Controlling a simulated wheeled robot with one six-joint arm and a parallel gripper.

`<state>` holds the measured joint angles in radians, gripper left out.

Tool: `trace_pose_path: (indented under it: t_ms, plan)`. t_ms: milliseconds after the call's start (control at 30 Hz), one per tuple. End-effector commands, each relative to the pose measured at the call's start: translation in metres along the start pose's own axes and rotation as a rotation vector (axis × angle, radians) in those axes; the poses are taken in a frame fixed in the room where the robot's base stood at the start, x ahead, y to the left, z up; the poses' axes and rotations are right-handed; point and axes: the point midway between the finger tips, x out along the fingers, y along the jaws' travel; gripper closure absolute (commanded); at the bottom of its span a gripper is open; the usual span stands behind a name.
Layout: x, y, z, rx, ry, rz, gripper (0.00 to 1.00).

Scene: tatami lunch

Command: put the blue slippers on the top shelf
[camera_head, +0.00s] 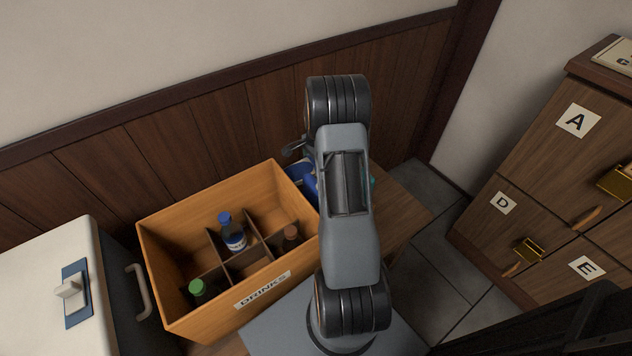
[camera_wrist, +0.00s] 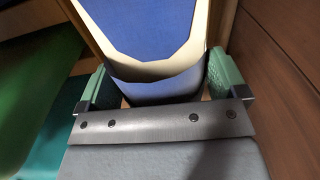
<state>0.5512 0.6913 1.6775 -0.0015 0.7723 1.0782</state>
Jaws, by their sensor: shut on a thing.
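A blue slipper (camera_wrist: 150,25) with a cream edge fills the top middle of the wrist view. My gripper (camera_wrist: 162,85) has its green-padded fingers on either side of the slipper's near end and is shut on it. In the head view blue slipper parts (camera_head: 300,174) show just left of my arm, beside the crate; my arm hides the rest and the gripper's fingertips. I cannot tell whether one or both blue slippers are held. No top shelf can be made out for certain.
A wooden crate marked DRINKS (camera_head: 180,225) with several bottles stands left of my arm. A wooden surface (camera_head: 400,205) shows to the right. Green (camera_wrist: 30,70) and teal (camera_wrist: 62,115) things lie left in the wrist view. A lettered drawer cabinet (camera_head: 540,150) stands at right.

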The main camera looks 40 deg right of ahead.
Motion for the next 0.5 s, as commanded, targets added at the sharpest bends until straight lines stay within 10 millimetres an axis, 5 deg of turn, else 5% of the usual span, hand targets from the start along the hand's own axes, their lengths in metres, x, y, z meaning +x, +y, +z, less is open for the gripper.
trace_pose_path:
  t_ms: [200,500]
  plan:
    - [0.038,0.000,0.000,0.000,0.000,0.000,0.36]
    - [0.051,0.000,0.000,0.000,0.000,0.000,0.36]
